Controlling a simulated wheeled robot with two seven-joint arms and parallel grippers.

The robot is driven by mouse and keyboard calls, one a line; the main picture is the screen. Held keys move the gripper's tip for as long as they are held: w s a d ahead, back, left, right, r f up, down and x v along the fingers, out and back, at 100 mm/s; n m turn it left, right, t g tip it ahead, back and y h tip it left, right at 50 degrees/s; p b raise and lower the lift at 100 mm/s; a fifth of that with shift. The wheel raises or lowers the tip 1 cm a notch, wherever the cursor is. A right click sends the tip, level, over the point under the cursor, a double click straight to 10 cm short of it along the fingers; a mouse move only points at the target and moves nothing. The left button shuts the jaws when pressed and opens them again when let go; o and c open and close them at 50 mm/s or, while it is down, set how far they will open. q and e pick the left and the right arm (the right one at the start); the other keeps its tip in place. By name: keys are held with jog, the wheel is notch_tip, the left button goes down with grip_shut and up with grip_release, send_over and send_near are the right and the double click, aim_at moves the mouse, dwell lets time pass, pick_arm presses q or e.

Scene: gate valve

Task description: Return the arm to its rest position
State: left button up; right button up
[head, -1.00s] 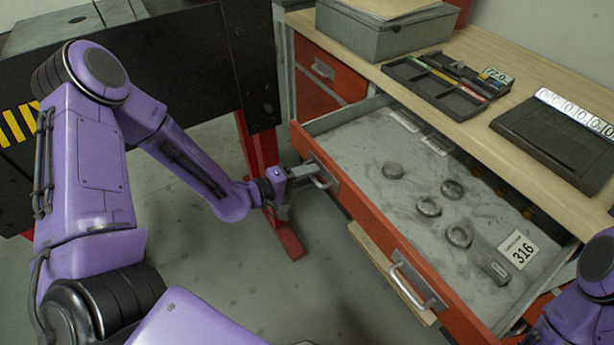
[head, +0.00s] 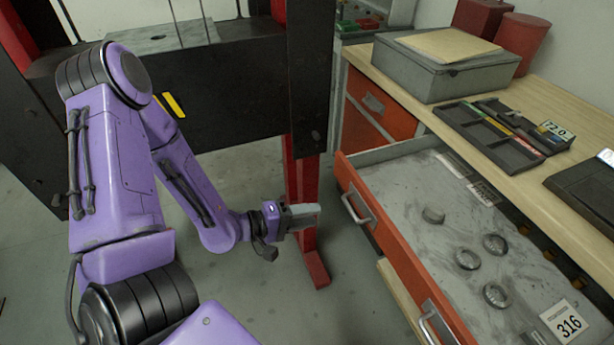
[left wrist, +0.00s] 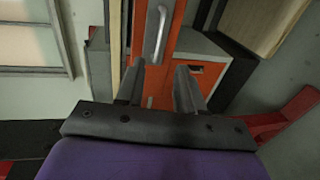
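My left arm comes in from the left in the head view. Its gripper (head: 300,215) is in the air left of the open drawer (head: 393,232), apart from the drawer's left handle (head: 358,208). In the left wrist view the two fingers (left wrist: 158,90) stand apart with nothing between them, and a drawer handle (left wrist: 155,35) shows beyond them. The drawer holds several round metal parts (head: 467,259) and a label reading 316 (head: 566,322). My right gripper is out of view.
A workbench (head: 560,120) above the drawer carries a grey box (head: 446,75), a black divided tray (head: 485,138) and a dark flat case (head: 590,185). A red-legged frame (head: 303,180) stands just behind my left gripper.

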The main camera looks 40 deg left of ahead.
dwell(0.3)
pick_arm(q)
jog(key=s+a+f+m+g+y, duration=0.15)
jog(key=a+f+g+y, duration=0.25)
jog(key=a+f+y, duration=0.45)
jog(key=s+d+f+m+g+y, duration=0.1)
jog(key=s+d+f+m+g, duration=0.1)
jog(key=s+f, duration=0.4)
jog(key=s+d+f+m+g+y, duration=0.1)
jog(key=s+d+f+g, duration=0.3)
jog(key=s, duration=0.7)
notch_tip(320, 180, down, 3)
jog(key=shift+s+d+r+m+y, duration=0.15)
jog(key=shift+d+m+y, duration=0.2)
jog(key=shift+d, duration=0.1)
